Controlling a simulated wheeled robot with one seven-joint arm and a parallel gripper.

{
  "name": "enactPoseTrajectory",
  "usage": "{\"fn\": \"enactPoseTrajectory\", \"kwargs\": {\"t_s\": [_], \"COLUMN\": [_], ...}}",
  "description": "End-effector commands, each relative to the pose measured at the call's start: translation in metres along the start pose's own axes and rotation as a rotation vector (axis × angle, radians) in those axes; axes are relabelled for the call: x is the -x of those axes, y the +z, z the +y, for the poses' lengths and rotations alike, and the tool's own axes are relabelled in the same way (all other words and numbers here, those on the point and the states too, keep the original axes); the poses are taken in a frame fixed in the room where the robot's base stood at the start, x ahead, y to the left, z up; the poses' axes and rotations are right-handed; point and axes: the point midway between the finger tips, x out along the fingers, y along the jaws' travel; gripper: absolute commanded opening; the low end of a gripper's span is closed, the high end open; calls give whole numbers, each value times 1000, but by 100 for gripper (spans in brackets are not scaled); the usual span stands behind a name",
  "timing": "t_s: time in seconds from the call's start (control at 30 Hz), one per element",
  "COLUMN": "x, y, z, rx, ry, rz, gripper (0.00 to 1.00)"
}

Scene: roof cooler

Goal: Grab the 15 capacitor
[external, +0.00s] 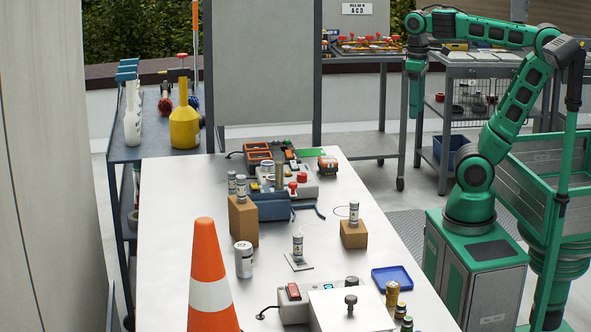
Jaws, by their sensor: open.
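Several white cylindrical capacitors with dark label marks stand on the white table (175,225). Two stand on the left cardboard block, one in front (241,188) and one just behind it (232,182). One (354,212) stands on the right cardboard block. Another (298,246) stands on a small flat plate, and a wider one (243,259) stands directly on the table. Their labels are too small for me to tell which is the 15. My gripper (415,118) is open, points down beyond the table's right side, and is apart from all of them.
An orange traffic cone (207,270) stands at the table's front left. Cardboard blocks (243,222) (353,235), a blue tray (392,279) and a grey instrument box (345,310) occupy the table. A cart (484,65) stands behind my arm.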

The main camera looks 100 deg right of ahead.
Motion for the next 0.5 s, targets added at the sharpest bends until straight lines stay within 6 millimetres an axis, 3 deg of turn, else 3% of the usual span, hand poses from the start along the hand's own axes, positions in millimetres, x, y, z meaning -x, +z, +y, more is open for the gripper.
{"fn": "enactPoseTrajectory", "kwargs": {"t_s": [0.2, 0.5], "x": [23, 15], "y": [-3, -66], "z": [0, -24], "rx": [3, 136], "ry": [3, 39], "rz": [4, 128], "gripper": [56, 56]}}
